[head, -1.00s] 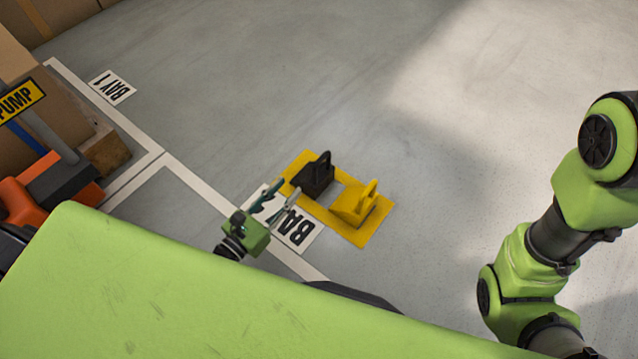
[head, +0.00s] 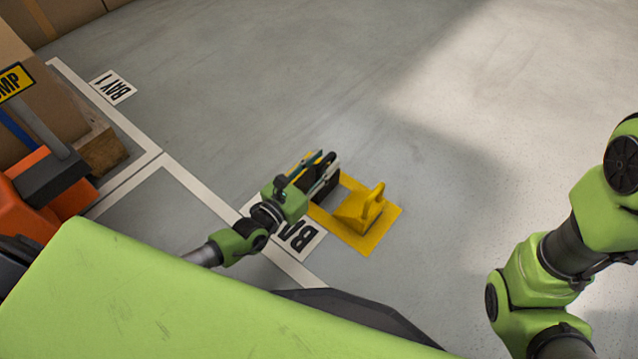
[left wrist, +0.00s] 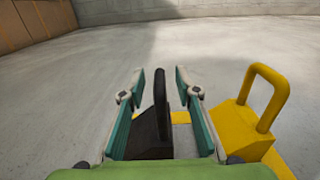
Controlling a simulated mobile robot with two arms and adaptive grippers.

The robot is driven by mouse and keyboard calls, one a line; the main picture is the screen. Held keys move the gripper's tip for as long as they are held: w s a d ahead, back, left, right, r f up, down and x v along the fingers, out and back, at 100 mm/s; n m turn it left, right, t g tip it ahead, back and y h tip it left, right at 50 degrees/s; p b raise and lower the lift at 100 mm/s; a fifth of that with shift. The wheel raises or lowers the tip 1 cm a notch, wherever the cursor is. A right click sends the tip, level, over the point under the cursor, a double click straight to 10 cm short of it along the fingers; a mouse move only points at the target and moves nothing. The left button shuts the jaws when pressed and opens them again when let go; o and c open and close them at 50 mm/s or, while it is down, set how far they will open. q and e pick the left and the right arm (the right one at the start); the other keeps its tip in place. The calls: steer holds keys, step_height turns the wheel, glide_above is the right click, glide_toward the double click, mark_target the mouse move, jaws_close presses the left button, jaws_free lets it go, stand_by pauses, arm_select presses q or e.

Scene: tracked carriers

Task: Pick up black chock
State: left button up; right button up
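The black chock (head: 327,188) stands on the yellow floor patch (head: 383,228), mostly hidden behind my left gripper in the head view. My left gripper (head: 322,168) is over it. In the left wrist view the black chock (left wrist: 154,132) has its upright handle between the two fingers of my left gripper (left wrist: 160,90). The fingers are open, with a gap on each side of the handle. My right arm shows at the right of the head view, but its gripper is out of the picture.
A yellow chock (head: 361,208) stands on the same patch, close to the right of the black one; it also shows in the left wrist view (left wrist: 250,115). A BAY sign (head: 300,235) and white floor lines lie nearby.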

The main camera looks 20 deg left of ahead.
arm_select(q)
steer(key=shift+x, duration=0.85)
jaws_close()
steer(key=shift+a+r, duration=0.1)
steer(key=shift+r, duration=0.15)
